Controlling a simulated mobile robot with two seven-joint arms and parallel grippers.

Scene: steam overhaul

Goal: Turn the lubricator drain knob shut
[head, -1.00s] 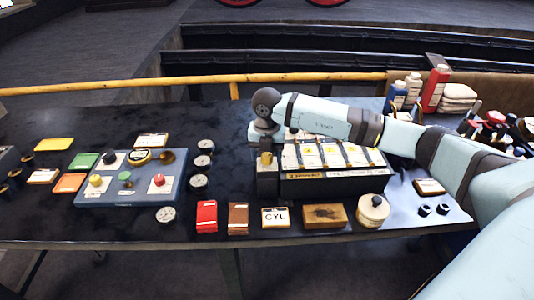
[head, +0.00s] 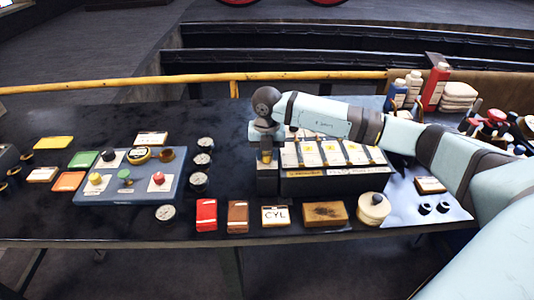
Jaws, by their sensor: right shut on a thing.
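The lubricator (head: 335,185) is a dark box with several white-and-yellow panels on top, standing right of the middle of the table in the head view. My right arm reaches over it from the right. My right gripper (head: 267,160) points down at the lubricator's left end and is shut on a small brassy piece there, apparently the drain knob. The fingers and wrist hide most of the knob, so its turn angle cannot be read. My left gripper is not in view.
A blue control panel (head: 130,192) with coloured buttons sits to the left, beside several round gauges. A red box (head: 206,215), a brown box (head: 238,217), a CYL card (head: 275,216) and a lidded cream pot (head: 373,208) line the front. Bottles (head: 436,87) stand at back right.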

